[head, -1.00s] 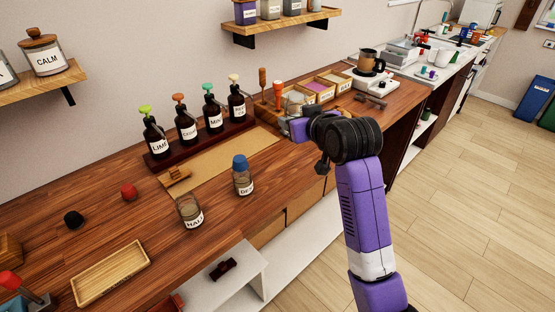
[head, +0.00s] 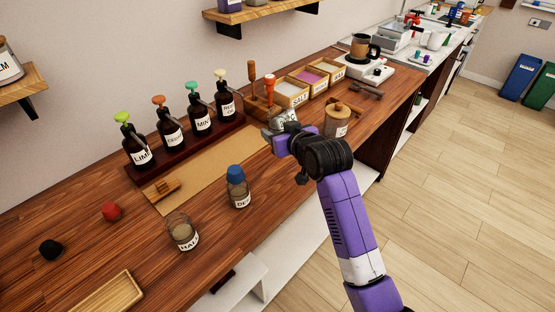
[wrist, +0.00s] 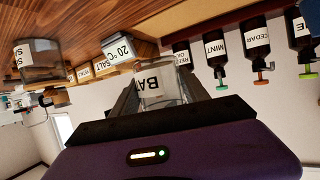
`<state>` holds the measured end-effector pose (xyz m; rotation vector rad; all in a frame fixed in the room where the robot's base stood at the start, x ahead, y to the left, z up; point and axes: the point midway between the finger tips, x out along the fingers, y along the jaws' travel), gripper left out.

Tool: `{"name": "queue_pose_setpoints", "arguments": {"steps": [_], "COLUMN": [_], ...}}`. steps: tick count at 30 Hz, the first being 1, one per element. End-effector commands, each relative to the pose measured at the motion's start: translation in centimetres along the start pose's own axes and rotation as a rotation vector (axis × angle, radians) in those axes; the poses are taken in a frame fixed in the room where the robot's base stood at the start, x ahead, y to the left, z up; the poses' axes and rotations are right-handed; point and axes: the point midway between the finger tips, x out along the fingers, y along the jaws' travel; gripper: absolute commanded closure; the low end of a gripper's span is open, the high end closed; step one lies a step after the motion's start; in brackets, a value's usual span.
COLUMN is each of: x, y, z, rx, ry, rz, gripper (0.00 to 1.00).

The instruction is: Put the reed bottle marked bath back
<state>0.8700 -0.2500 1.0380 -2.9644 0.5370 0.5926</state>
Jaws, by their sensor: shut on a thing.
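My gripper (head: 278,130) is shut on a clear glass bottle whose white label reads "BAT" in the wrist view (wrist: 158,88), upside down there. The rest of the label is hidden. In the head view the gripper is over the counter, near the right end of the pump-bottle row, and its own wrist mostly hides the held bottle. I cannot tell from these views whether the bottle touches the counter.
Pump bottles (head: 200,116) stand in a dark rack behind a tan mat (head: 215,165). A blue-capped jar (head: 238,190) and an open jar (head: 182,232) stand in front. A wooden-lidded jar (head: 337,122) stands right of my gripper. Labelled boxes (head: 291,92) are behind.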

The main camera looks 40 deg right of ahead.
Motion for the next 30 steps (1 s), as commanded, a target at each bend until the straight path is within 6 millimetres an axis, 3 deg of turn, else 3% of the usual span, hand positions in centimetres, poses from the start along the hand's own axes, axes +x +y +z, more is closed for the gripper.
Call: {"name": "queue_pose_setpoints", "arguments": {"steps": [3, 9, 14, 22, 30], "x": [1.1, 2.4, 2.8, 4.1, 4.3], "y": [0.0, 0.0, 0.0, 0.0, 0.0], "z": [2.8, 5.7, 6.6, 9.8, 10.2], "rx": [0.0, -0.001, -0.001, 0.0, -0.001], "ry": [-0.005, -0.001, 0.001, 0.0, 0.002], "rz": [0.001, 0.001, 0.001, 0.0, 0.0], "gripper": [0.96, 0.96, 0.96, 0.96, 0.96]}}
